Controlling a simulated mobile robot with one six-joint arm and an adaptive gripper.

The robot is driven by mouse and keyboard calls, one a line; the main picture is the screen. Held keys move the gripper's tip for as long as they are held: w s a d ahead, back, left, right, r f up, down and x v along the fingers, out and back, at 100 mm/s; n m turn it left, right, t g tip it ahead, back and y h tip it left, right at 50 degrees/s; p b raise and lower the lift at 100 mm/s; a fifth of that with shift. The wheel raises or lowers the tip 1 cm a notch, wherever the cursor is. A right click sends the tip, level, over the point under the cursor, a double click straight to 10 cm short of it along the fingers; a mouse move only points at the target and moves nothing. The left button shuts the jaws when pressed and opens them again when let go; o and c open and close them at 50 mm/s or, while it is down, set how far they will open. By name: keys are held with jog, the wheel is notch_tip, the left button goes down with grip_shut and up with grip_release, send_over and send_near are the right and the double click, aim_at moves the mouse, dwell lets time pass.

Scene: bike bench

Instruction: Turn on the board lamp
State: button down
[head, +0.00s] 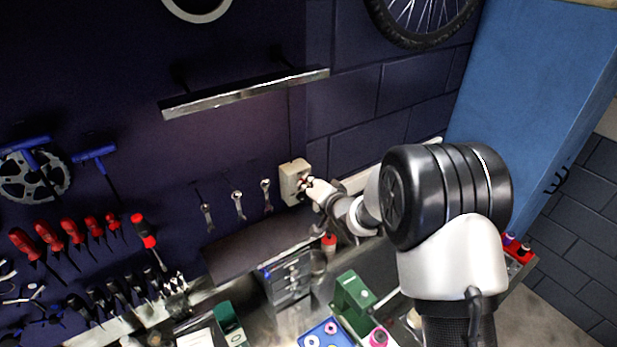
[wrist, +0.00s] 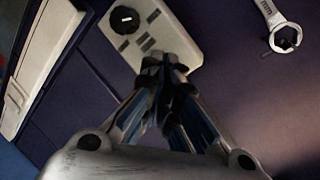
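The board lamp (head: 245,93) is a long pale bar on the dark wall board; I see no clear glow from it. Below its right end, a small cream switch box (head: 291,183) is fixed to the board. In the wrist view the box (wrist: 178,22) shows a round black knob (wrist: 125,20) and small marks beside it. My gripper (head: 308,183) is at the box's right side. In the wrist view its fingertips (wrist: 166,64) are together over the box's lower part, beside the knob. They hide that part, and I cannot tell whether they touch it.
Several wrenches (head: 239,205) hang left of the box; one ring end (wrist: 284,36) shows in the wrist view. Red screwdrivers (head: 72,235) hang further left. Below are a grey drawer unit (head: 289,278) and a green holder (head: 352,296). A blue cabinet (head: 540,80) stands right.

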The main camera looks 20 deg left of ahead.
jog(key=shift+r+g+p, duration=0.15)
jog(key=shift+g+p, duration=0.15)
jog(key=c, duration=2.4)
grip_release()
jog(key=c, duration=2.1)
grip_release()
jog(key=shift+o, duration=1.3)
jog(key=shift+s+d+r, duration=0.15)
jog(key=shift+o, duration=0.4)
jog(key=v, duration=1.1)
jog(key=shift+s+r, duration=0.15)
jog(key=shift+s, duration=0.15)
